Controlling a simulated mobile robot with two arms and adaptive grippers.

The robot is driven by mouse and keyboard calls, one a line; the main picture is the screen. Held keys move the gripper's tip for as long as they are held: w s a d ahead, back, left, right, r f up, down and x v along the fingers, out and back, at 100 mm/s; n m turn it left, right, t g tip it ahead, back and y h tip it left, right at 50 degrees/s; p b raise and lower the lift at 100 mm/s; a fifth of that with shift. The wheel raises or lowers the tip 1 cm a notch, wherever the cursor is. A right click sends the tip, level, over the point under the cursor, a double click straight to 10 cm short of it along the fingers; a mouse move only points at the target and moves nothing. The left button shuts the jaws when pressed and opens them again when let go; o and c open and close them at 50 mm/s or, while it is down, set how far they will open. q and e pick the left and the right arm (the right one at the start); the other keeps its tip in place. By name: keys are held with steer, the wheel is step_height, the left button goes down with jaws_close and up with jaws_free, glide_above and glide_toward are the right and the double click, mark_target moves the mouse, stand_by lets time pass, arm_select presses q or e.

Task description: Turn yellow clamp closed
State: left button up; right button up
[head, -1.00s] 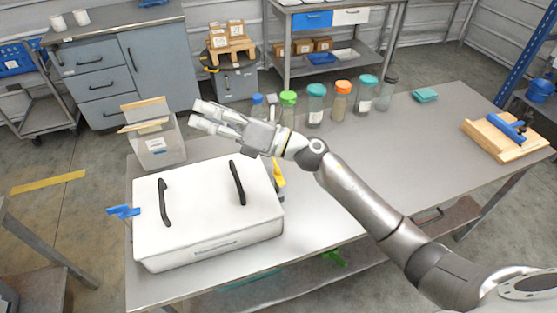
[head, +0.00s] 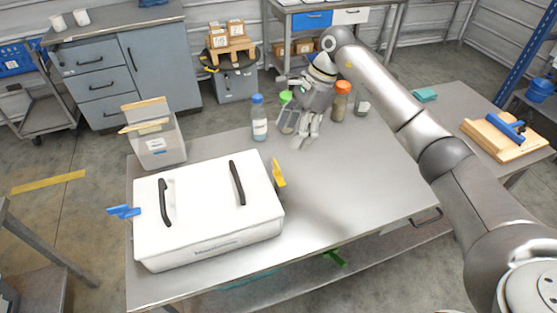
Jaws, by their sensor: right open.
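The yellow clamp (head: 279,172) is on the right side of the white lidded box (head: 207,222), near its back right corner. It stands up and tilts a little. A blue clamp (head: 123,211) sticks out on the box's left side. My right gripper (head: 304,142) is open and points down above the table, behind and right of the yellow clamp and apart from it. It hides parts of the bottles behind it. My left gripper is not in view.
Several bottles stand at the table's back, among them a blue-capped bottle (head: 259,118) and an orange-capped jar (head: 341,101). A clear bin (head: 158,145) stands behind the box. A wooden board with a blue handle (head: 505,133) lies at right. The table (head: 350,185) right of the box is clear.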

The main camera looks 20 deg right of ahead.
mark_target(277, 164)
steer(key=p+x, duration=0.2)
steer(key=x, duration=0.7)
steer(key=shift+a+f+p, duration=0.2)
steer(key=shift+a+p, duration=0.05)
steer(key=shift+p, duration=0.15)
steer(key=shift+a+f, duration=0.15)
steer(key=shift+f, duration=0.35)
steer(key=c, duration=1)
